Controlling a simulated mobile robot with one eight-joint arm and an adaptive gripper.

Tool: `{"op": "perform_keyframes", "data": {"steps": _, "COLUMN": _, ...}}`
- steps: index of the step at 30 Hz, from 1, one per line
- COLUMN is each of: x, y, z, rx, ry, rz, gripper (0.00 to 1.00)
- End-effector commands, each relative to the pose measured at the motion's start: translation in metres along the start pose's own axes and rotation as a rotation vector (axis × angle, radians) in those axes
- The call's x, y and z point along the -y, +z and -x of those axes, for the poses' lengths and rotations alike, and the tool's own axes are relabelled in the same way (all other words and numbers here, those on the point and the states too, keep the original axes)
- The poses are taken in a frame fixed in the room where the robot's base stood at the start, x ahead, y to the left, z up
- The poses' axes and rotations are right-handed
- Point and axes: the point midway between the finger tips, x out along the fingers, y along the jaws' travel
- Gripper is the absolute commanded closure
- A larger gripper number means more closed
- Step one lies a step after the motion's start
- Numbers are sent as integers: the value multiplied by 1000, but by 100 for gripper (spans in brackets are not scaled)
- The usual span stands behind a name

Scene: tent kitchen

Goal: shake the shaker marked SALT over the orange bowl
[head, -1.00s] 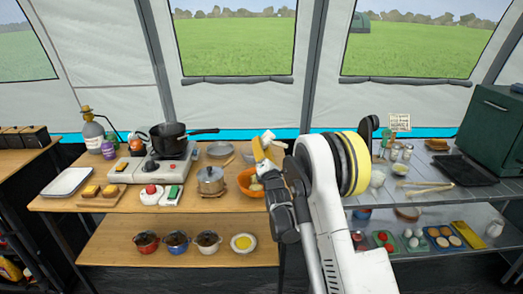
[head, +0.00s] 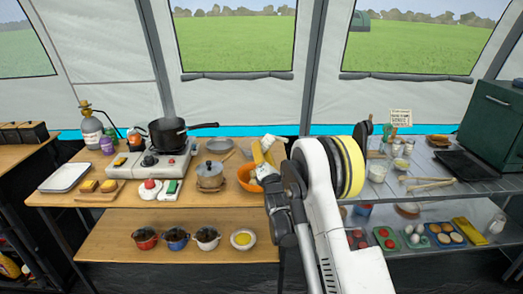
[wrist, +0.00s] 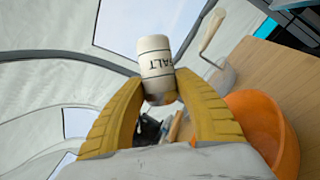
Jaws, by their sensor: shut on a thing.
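My gripper (wrist: 158,84) is shut on the white shaker (wrist: 155,60), whose dark lettering ends in "ALT" in the wrist view. The shaker sits between the two yellow fingers. The orange bowl (wrist: 262,125) is to the right of and below the fingers in the wrist view, partly cut by my gripper. In the head view the bowl (head: 246,181) stands on the wooden table, and my gripper (head: 262,153) is at its upper right, hiding part of it. The bowl's inside is mostly hidden.
A lidded pot (head: 210,176) stands left of the bowl, and a black pan (head: 168,133) is on the stove (head: 150,162). A grey plate (head: 220,145) lies behind. Jars (head: 401,164) and tongs (head: 428,182) are on the metal table at right.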

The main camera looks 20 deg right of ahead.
Motion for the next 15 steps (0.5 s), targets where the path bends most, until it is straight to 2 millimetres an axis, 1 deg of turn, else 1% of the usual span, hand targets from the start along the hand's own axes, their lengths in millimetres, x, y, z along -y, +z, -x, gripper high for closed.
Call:
{"op": "perform_keyframes", "data": {"steps": 1, "x": -7, "y": 6, "z": -2, "rx": 0, "ry": 0, "rz": 0, "gripper": 96}}
{"op": "perform_keyframes", "data": {"steps": 6, "x": -29, "y": 24, "z": -10, "rx": 0, "ry": 0, "rz": 0, "gripper": 96}}
{"op": "perform_keyframes", "data": {"steps": 9, "x": -32, "y": 27, "z": -11, "rx": 0, "ry": 0, "rz": 0, "gripper": 96}}
{"op": "perform_keyframes", "data": {"steps": 15, "x": -30, "y": 25, "z": -10, "rx": 0, "ry": 0, "rz": 0, "gripper": 96}}
